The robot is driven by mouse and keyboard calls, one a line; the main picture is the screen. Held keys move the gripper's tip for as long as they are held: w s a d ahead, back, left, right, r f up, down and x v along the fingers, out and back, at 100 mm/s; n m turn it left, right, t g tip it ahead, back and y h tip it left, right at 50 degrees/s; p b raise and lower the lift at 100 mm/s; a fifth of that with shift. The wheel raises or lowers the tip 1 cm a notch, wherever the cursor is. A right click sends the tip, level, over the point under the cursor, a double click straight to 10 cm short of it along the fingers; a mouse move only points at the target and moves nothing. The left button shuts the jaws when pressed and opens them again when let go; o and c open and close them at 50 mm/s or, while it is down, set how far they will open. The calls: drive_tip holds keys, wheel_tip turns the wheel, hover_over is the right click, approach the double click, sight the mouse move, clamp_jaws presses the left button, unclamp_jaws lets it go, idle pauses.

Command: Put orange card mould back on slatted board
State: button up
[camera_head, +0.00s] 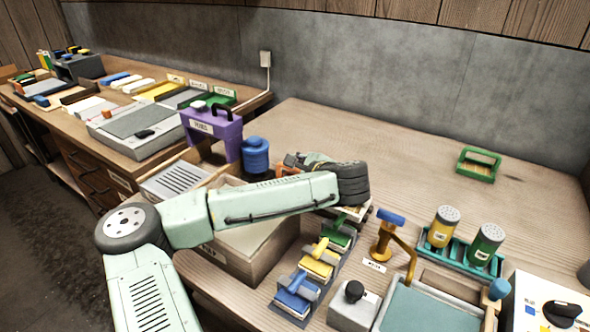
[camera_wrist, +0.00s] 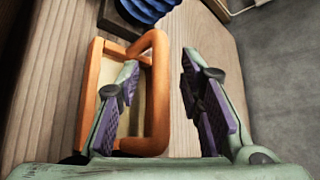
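The orange card mould (camera_wrist: 94,90) lies on the wooden table in the wrist view, a frame with a pale inside and a raised orange handle (camera_wrist: 159,90). My gripper (camera_wrist: 160,62) is open over it. One finger is on the left of the handle, above the pale inside; the other is on the right, clear of the frame. The handle lies between them, with no grip visible. In the head view only a bit of orange (camera_head: 287,171) shows behind my arm. A pale board with dark slats (camera_head: 176,180), perhaps the slatted board, lies left of my arm.
A blue ribbed jar (camera_head: 255,157) stands close to the mould, beside a purple box (camera_head: 212,132). A green mould (camera_head: 480,166) lies at the back right. Stamps, shakers and a grey tray crowd the front. The back middle of the table is clear.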

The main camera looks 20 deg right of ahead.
drive_tip(key=v, duration=1.2)
